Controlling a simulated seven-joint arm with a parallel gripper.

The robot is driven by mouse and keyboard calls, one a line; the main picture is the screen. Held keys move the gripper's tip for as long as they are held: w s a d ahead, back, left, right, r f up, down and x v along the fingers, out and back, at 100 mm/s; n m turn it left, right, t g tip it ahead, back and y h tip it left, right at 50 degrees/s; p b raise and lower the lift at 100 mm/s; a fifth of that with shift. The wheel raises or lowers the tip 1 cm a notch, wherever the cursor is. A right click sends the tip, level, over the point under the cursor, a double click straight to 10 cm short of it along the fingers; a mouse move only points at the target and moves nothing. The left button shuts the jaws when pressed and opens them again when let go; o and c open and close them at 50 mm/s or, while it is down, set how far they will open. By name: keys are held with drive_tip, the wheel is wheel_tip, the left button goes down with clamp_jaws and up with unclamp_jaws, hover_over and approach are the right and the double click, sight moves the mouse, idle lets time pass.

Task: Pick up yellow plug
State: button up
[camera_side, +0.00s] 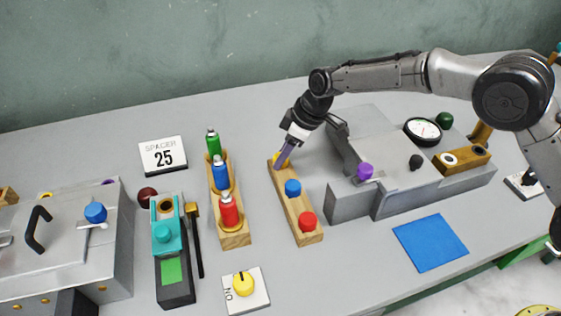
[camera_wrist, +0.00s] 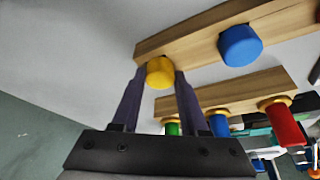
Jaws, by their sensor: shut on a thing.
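The yellow plug (camera_wrist: 160,73) is between the two fingers of my gripper (camera_wrist: 160,82) in the wrist view, at the end of a wooden holder (camera_wrist: 185,42). In the side view my gripper (camera_side: 282,157) is over the far end of that holder (camera_side: 312,239), and only a sliver of the yellow plug (camera_side: 276,157) shows beside the fingers. My gripper is shut on the yellow plug. I cannot tell whether the plug is still seated. A blue plug (camera_side: 293,187) and a red plug (camera_side: 307,221) stand in the same holder.
A second wooden rack (camera_side: 236,240) with green, blue and red bottles stands to the left. A grey press (camera_side: 350,205) stands close on the right. A blue mat (camera_side: 431,242) lies at front right. A yellow knob (camera_side: 243,284) sits on a white plate in front.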

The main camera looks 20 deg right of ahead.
clamp_jaws()
drive_tip(key=shift+r, duration=0.1)
drive_tip(key=shift+r, duration=0.6)
drive_tip(key=s+d+r, duration=0.7)
drive_tip(key=s+r, duration=0.4)
drive_tip(key=s, duration=0.1)
drive_tip(key=shift+r, duration=0.3)
idle(0.3)
